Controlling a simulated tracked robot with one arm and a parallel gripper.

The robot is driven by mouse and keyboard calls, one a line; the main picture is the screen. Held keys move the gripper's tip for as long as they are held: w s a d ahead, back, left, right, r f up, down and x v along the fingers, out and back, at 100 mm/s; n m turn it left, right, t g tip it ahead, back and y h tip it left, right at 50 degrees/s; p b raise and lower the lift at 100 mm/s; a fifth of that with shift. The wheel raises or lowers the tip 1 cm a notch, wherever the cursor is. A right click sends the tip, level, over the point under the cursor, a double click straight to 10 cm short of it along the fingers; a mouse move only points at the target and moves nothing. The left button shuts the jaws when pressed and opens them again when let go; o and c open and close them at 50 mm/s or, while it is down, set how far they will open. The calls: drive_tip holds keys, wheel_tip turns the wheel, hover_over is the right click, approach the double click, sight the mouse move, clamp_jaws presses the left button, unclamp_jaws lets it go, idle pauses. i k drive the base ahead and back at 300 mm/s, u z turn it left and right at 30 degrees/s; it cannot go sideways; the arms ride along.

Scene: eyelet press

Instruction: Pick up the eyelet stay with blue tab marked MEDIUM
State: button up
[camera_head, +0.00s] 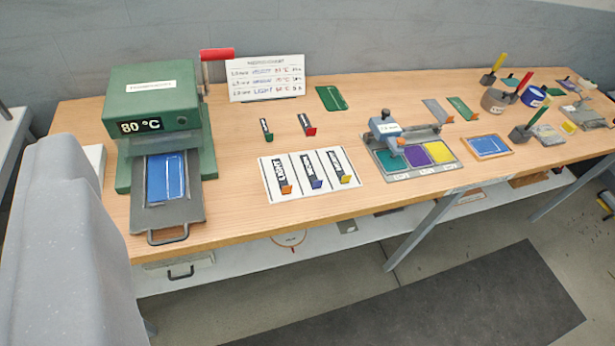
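A white card (268,188) lies on the wooden bench, split into three columns. Each column holds a dark lettered strip with a coloured tab at its near end. The middle strip (309,168) has a blue-violet tab (317,183); its lettering is too small to read surely, though it looks like MEDIUM. The left strip (281,170) has an orange tab (286,189). The right strip (335,163) has a yellow tab (345,179). My gripper is not in view, and nothing visible touches the strips.
A green press (156,105) reading 80 °C stands left, with a blue piece (165,178) on its platen. Two small tabbed pieces (266,129) (307,125) lie behind the card. A stamping fixture (440,172) with coloured pads stands right. Bare wood lies in front of the card.

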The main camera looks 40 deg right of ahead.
sight(315, 183)
drive_tip(key=u, duration=1.3)
drive_tip(key=k, duration=1.05)
drive_tip(key=z, duration=1.3)
drive_tip(key=i, duration=1)
drive_tip(key=u, duration=0.05)
